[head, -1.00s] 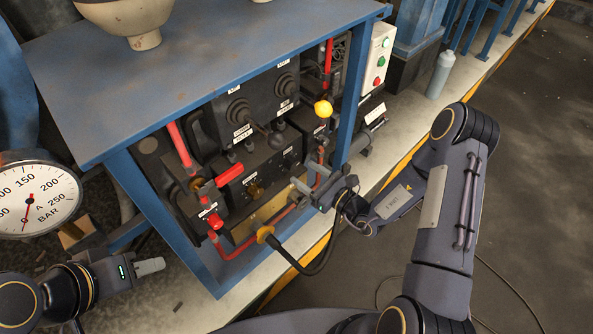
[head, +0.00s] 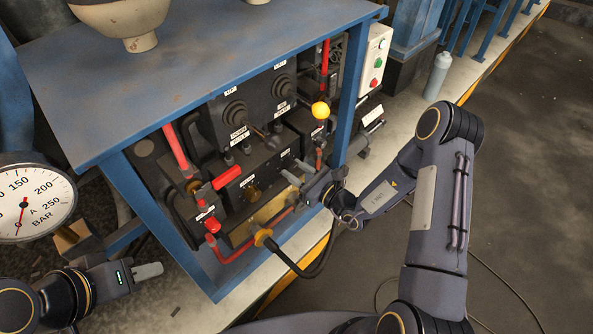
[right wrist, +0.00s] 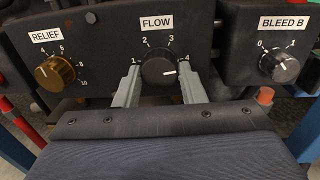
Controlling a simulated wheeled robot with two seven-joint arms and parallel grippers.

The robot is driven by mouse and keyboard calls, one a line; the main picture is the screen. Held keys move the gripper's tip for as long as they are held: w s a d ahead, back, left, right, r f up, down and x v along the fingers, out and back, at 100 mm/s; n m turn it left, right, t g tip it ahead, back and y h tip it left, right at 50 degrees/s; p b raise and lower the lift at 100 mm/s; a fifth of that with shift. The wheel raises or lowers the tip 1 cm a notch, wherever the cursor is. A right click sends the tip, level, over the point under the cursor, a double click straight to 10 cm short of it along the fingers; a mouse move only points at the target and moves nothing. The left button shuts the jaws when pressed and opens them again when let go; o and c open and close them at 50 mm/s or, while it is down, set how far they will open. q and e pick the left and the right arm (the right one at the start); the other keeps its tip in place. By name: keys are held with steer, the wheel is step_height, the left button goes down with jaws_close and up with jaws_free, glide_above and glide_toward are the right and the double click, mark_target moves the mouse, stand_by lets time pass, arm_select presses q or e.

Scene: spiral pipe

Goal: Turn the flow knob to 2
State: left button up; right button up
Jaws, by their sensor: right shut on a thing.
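The black flow knob (right wrist: 160,73) sits under the FLOW label (right wrist: 157,23) in the middle of the right wrist view, with numbers 1 to 4 around it. Its white mark points right, towards the 4 side. My right gripper (right wrist: 160,88) has one finger on each side of the knob and is shut on it. In the head view my right gripper (head: 298,184) is at the front panel under the table, and it hides the flow knob there. My left gripper (head: 148,271) hangs at the lower left, away from the panel; its jaw gap is not clear.
The brass RELIEF knob (right wrist: 55,73) is left of the flow knob and the BLEED B knob (right wrist: 279,65) is right of it. A yellow ball knob (head: 320,110), red pipes (head: 177,147) and a blue table leg (head: 346,125) are near my right arm. A pressure gauge (head: 35,203) stands left.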

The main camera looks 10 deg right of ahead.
steer(key=shift+n, duration=0.3)
steer(key=n+b, duration=0.1)
steer(key=n, duration=0.4)
steer(key=n+b, duration=0.2)
steer(key=n, duration=0.2)
steer(key=shift+n+h, duration=0.4)
steer(key=n+b, duration=0.7)
steer(key=shift+h, duration=0.3)
steer(key=shift+r+n+b, duration=0.1)
steer(key=shift+n+b, duration=1.4)
steer(key=shift+b, duration=0.05)
steer(key=o, duration=1)
steer(key=shift+r, duration=0.1)
